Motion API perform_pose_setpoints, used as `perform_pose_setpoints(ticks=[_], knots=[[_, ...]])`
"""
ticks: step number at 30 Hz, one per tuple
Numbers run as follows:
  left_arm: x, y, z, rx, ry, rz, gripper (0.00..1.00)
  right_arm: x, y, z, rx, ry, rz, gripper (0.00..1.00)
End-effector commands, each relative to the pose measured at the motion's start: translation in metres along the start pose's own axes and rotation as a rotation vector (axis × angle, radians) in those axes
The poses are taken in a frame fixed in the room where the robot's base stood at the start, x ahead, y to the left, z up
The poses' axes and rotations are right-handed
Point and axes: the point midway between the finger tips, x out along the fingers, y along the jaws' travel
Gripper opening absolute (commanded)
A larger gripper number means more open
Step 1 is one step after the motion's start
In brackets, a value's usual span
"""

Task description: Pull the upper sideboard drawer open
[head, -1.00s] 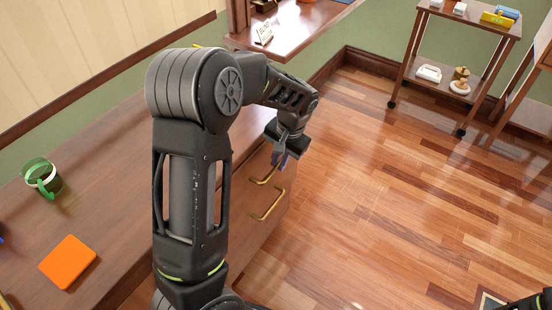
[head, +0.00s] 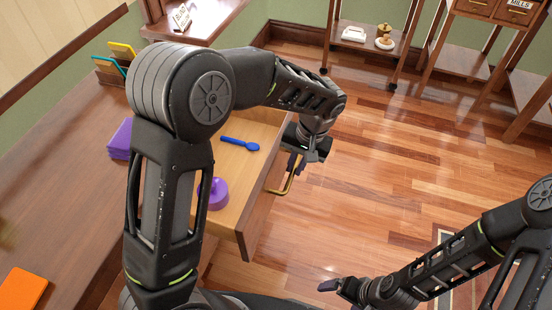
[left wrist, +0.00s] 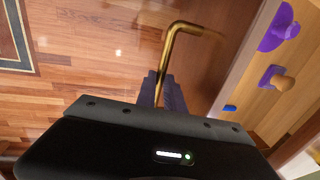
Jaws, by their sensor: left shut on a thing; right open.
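The upper sideboard drawer (head: 258,205) stands pulled out from the sideboard (head: 62,190). A blue spoon (head: 240,144) and a purple lidded object (head: 214,192) lie inside it. My left gripper (head: 297,164) is at the drawer's brass handle (head: 284,184), in front of the drawer face. In the left wrist view, its dark fingers (left wrist: 162,90) are shut on the brass handle (left wrist: 172,45), with the open drawer to the right. My right gripper (head: 328,285) is open and empty, low in front of the sideboard, apart from the drawer. My left arm hides part of the drawer.
On the sideboard top are a purple block (head: 120,138), an orange slab (head: 22,291) and a holder with coloured items (head: 110,70). A wheeled shelf cart (head: 365,45) stands at the back. The wooden floor (head: 375,180) right of the drawer is clear.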

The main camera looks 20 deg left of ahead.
Motion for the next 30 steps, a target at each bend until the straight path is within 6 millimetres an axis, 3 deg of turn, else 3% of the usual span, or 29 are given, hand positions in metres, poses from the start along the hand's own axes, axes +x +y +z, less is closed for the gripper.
perform_pose_setpoints(ticks=[6,16,17,24,30], knots=[[-0.0024,0.0129,0.0001,0.0,-0.001,0.0,0.0,0.0002,0.0001,0.0,0.0,0.0,0.0,0.94],[-0.0027,0.0134,-0.0001,-0.001,-0.001,0.001,0.0,0.0002,0.0001,0.0,0.0,0.0,0.0,0.94],[-0.0027,0.0133,-0.0001,-0.001,0.0,0.001,0.15,0.0002,0.0001,0.0,0.0,0.0,0.0,0.94],[-0.0026,0.0129,-0.0003,-0.001,0.0,0.0,0.34,0.0002,0.0001,0.0,0.0,0.0,0.0,0.94],[-0.0026,0.0127,-0.0003,-0.001,0.0,0.0,0.34,0.0002,0.0,0.0,0.0,0.0,0.0,0.94]])
